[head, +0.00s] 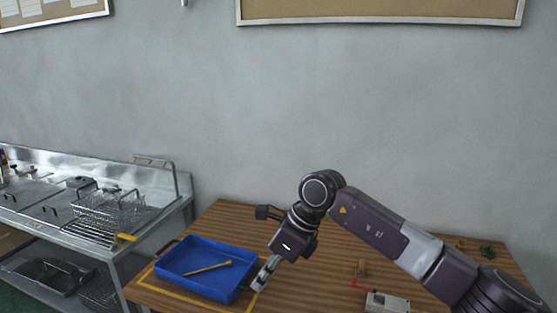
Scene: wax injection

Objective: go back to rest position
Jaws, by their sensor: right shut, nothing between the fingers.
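My right gripper (265,273) is at the right side of the blue tray, at the end of my right arm, which comes in from the right. Its fingers are together and hold nothing. They overlap the tray's right edge in the picture; I cannot tell whether they touch it. The blue tray (167,272) sits on the wooden table (335,262). A thin yellow-brown stick (208,268) with a rounded end lies in the tray. My left gripper is not in view.
A metal counter (150,222) with wire baskets (108,212) stands left of the table. A small grey box (387,302) with a red part is at the table's front right. A grey wall (300,110) is behind.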

